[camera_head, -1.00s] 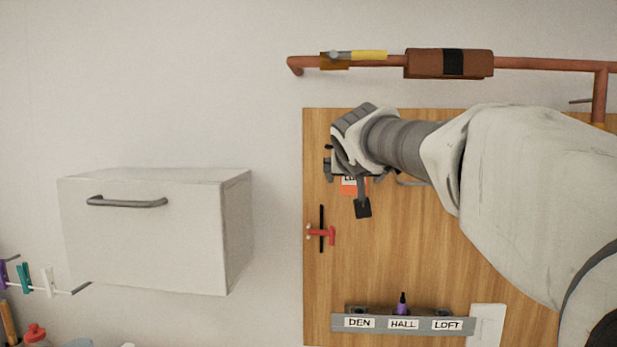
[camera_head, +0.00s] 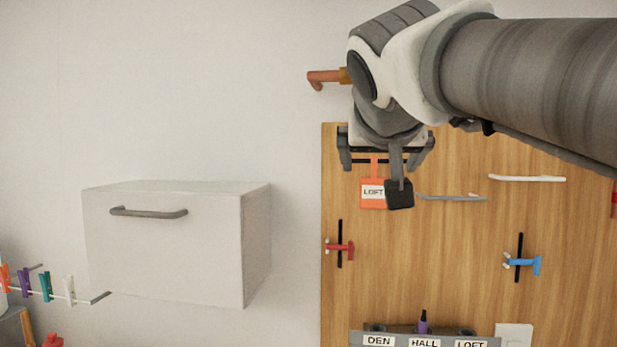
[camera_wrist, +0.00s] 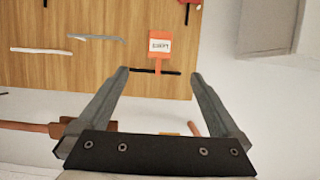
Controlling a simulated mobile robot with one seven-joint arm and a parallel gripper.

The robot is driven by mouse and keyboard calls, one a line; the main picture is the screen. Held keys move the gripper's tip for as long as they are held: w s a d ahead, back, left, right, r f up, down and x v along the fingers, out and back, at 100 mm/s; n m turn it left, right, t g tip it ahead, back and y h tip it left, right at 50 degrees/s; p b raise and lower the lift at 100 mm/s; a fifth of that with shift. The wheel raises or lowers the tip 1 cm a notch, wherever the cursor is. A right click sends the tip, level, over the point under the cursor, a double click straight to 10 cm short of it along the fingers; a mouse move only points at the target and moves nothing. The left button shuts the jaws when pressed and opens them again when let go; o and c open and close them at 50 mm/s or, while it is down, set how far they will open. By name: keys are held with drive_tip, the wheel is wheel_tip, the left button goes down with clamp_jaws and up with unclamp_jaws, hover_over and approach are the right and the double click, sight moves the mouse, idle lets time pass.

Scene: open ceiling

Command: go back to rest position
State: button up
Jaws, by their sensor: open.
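My gripper (camera_head: 386,160) is open and empty in front of the upper part of the wooden board (camera_head: 440,285). In the wrist view my gripper (camera_wrist: 158,75) shows two fingers spread wide with nothing between the tips. An orange tag (camera_head: 372,196) with a white label reading LOFT hangs on the board just below the gripper. It also shows in the wrist view (camera_wrist: 159,46), hanging at a black bar beyond the fingertips. I see no contact between the fingers and the tag.
A white cabinet (camera_head: 165,250) with a grey handle is left of the board. Red (camera_head: 340,247) and blue (camera_head: 525,264) levers and a labelled rack (camera_head: 405,340) are lower on the board. The wall upper left is clear.

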drive_tip(key=s+f+g+y, duration=0.1)
drive_tip(key=s+f+g, duration=0.1)
drive_tip(key=s+f, duration=0.4)
drive_tip(key=s+d+f+n+g, duration=0.1)
drive_tip(key=s+f+g, duration=0.2)
drive_tip(key=f, duration=1.3)
drive_tip(key=s+d+f+n+g+y, duration=0.1)
drive_tip(key=s+f+g, duration=0.1)
drive_tip(key=s+f, duration=0.7)
wheel_tip(320, 180, down, 3)
drive_tip(key=shift+s+d+f+g+y, duration=0.1)
drive_tip(key=shift+s+d+g+y, duration=0.05)
drive_tip(key=shift+s+g+y, duration=0.2)
